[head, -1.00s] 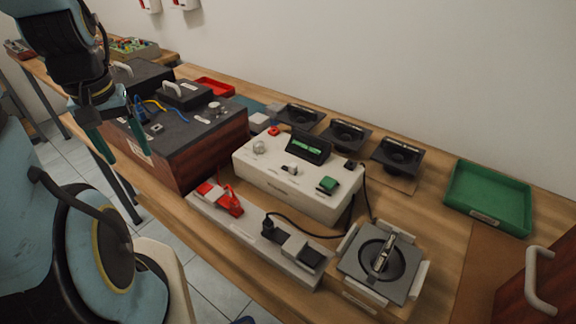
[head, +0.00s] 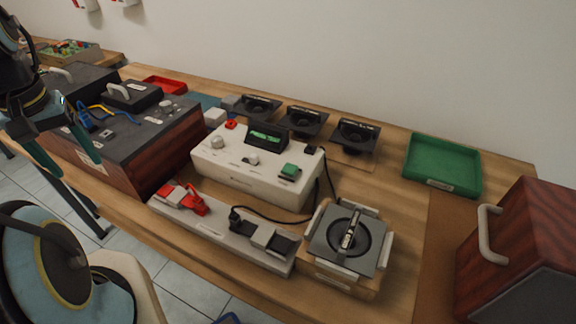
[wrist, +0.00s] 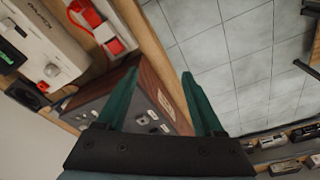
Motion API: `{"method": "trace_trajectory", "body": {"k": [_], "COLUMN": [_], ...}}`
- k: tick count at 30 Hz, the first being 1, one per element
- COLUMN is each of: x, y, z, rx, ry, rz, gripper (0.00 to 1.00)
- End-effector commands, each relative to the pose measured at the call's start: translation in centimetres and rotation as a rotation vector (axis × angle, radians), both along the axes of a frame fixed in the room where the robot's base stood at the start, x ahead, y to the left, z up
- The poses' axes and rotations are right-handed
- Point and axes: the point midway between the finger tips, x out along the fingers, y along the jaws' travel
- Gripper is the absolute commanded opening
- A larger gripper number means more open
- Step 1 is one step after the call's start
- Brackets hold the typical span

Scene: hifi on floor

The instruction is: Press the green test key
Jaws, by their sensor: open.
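The green test key (head: 289,170) is a small green square key on the right part of the top of a white tester box (head: 240,180), seen in the head view. The box also has a dark display with green text, a knob and a red button. My gripper (head: 72,145) is at the left in the head view, far left of the key, over the front edge of a dark-topped wooden box. In the wrist view my gripper (wrist: 160,95) has its two green fingers spread with nothing between them. The green key does not show in the wrist view.
A grey strip (head: 225,233) with a red clip lies before the tester. Three black speakers (head: 303,121) stand behind. A green tray (head: 442,166) and a wooden box (head: 520,250) are at the right.

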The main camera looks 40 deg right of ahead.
Motion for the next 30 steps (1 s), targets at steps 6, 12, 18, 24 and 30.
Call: {"method": "trace_trajectory", "body": {"k": [6, 12, 18, 24, 30], "x": [0.00, 0.00, 0.00, 0.00, 0.00], "y": [0.00, 0.00, 0.00, 0.00, 0.00], "z": [0.00, 0.00, 0.00, 0.00, 0.00], "rx": [0.000, 0.000, 0.000, 0.000, 0.000], "ry": [0.000, 0.000, 0.000, 0.000, 0.000], "rz": [0.000, 0.000, 0.000, 0.000, 0.000], "gripper": [0.69, 0.54, 0.31, 0.09, 0.00]}}
